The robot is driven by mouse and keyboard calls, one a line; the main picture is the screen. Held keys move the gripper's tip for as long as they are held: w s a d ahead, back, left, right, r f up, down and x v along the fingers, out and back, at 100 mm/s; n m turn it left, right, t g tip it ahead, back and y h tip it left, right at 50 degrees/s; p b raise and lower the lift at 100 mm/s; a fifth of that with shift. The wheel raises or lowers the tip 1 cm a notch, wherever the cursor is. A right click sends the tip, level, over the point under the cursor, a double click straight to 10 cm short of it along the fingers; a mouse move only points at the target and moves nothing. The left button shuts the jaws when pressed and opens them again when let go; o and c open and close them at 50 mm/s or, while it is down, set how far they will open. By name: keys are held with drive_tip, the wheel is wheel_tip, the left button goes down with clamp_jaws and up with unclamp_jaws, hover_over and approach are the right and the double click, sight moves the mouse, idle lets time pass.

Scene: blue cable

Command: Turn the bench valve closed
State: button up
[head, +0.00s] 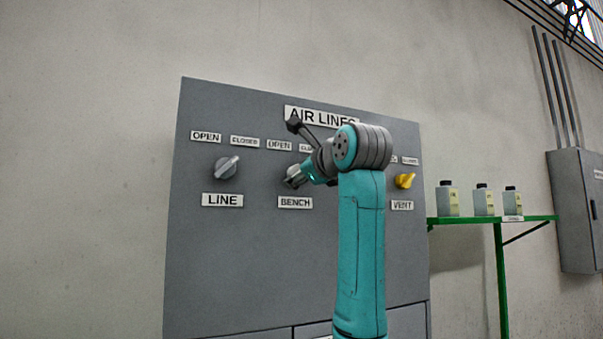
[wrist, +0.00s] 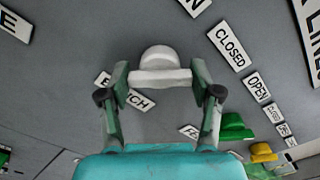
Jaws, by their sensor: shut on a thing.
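The grey panel (head: 250,245) headed "AIR LINES" carries the valves. The bench valve (head: 290,183) is a pale grey knob above the "BENCH" label (head: 295,203), partly hidden by my gripper (head: 301,177) in the head view. In the wrist view the bench valve (wrist: 159,62) is between the fingertips of my gripper (wrist: 159,76), which is shut on its handle bar. The bar lies crosswise between the fingers. The "CLOSED" label (wrist: 230,46) and an "OPEN" label (wrist: 258,87) show tilted at upper right there. In the head view my arm partly covers the bench's "CLOSED" label.
The grey line valve (head: 228,167) is left of the bench valve. A yellow vent valve (head: 404,181) is at the panel's right. A green shelf (head: 470,219) with bottles stands right of the panel.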

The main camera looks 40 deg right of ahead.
idle(0.4)
drive_tip(key=o, duration=1.2)
drive_tip(key=shift+c, duration=0.2)
drive_tip(key=shift+s, duration=0.1)
drive_tip(key=v, duration=1.1)
drive_tip(key=shift+s, duration=0.35)
drive_tip(key=shift+a, duration=0.15)
